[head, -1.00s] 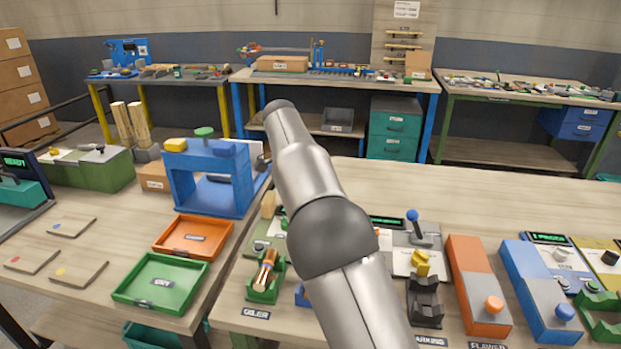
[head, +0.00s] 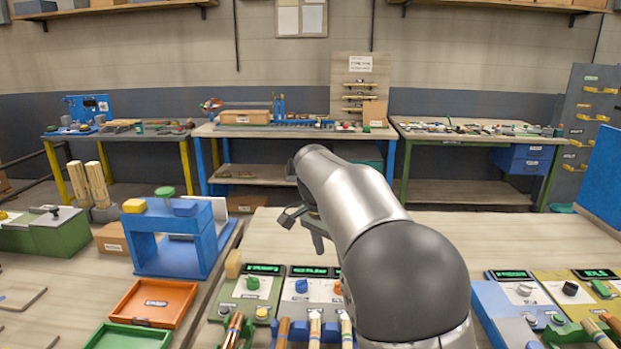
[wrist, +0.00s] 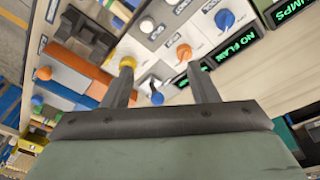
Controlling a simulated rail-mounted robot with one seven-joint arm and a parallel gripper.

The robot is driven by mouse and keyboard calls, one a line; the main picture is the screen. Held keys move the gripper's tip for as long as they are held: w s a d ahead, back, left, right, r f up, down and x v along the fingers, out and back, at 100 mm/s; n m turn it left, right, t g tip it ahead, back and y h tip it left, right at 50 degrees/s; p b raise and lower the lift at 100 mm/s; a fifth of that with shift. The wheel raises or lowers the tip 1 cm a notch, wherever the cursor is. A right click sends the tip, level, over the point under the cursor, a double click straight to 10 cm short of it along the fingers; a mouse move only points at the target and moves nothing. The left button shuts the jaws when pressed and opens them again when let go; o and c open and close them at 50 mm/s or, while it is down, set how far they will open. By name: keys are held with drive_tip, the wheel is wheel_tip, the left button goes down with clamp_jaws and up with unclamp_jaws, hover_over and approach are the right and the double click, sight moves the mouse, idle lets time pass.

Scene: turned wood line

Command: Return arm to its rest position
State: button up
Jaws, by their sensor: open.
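My gripper (wrist: 160,92) shows in the wrist view with its two fingers apart and nothing between them. It hangs above the control panels (wrist: 165,40), which carry several knobs and green displays. In the head view my arm crosses the right middle of the picture.
A blue press frame (head: 185,240), an orange tray (head: 150,303) and a green tray (head: 130,338) stand at the left. Panels with green displays line the bench front. A blue panel (head: 607,175) stands at the right edge. The bench (head: 500,235) behind the panels is bare.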

drive_tip(key=s+d+f+n, duration=0.3)
drive_tip(key=s, duration=0.7)
drive_tip(key=s+d+f+n+y, duration=0.1)
drive_tip(key=s+d+f+n, duration=0.2)
drive_tip(key=s, duration=0.8)
drive_tip(key=s+d+f+n+y, duration=0.1)
drive_tip(key=s+d+f+n, duration=0.2)
drive_tip(key=s, duration=0.8)
drive_tip(key=shift+d+f+p, duration=0.3)
drive_tip(key=shift+d+f, duration=0.45)
drive_tip(key=shift+d, duration=0.35)
